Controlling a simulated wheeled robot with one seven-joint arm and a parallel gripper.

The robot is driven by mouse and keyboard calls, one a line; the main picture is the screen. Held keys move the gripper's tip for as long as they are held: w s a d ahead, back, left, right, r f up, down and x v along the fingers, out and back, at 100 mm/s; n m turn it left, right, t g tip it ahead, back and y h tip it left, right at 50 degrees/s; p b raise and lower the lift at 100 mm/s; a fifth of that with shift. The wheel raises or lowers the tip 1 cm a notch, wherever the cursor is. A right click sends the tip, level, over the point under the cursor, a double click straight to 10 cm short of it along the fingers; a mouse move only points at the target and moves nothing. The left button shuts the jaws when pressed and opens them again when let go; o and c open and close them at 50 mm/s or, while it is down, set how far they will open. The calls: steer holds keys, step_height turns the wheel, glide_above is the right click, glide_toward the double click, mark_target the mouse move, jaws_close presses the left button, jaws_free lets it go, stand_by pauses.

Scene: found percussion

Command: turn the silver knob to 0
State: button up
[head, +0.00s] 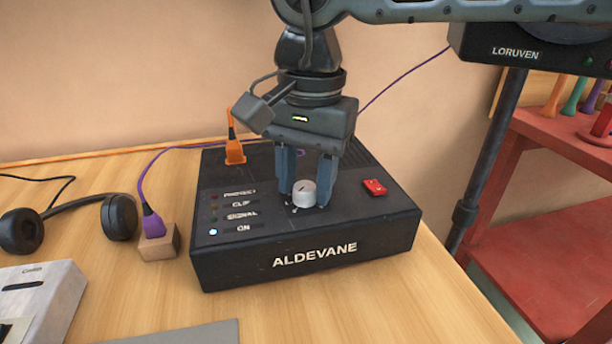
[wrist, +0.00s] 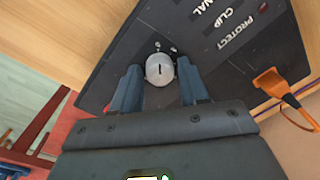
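In the wrist view the knob (wrist: 160,69) sits between the tips of my two fingers, with narrow gaps on both sides. My gripper (head: 307,190) is above the box, pointing down, its fingers spread just behind and beside the knob. It also shows in the wrist view (wrist: 160,85), open and holding nothing. The scale marks around the knob are too small to read.
A red switch (head: 374,187) is right of the knob. An orange plug (head: 235,152) stands at the box's back left. Headphones (head: 72,222), a purple plug (head: 152,224) in a wooden block and a white device (head: 40,305) lie left. A black stand pole (head: 488,165) is right.

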mark_target(309, 187)
steer(key=shift+o, duration=1.2)
steer(key=shift+s+d+r+p, duration=0.1)
steer(key=shift+r+p, duration=0.15)
steer(key=shift+r, duration=1.7)
steer(key=shift+d+r+p, duration=0.1)
steer(key=shift+r+p, duration=0.15)
steer(key=shift+r, duration=1.7)
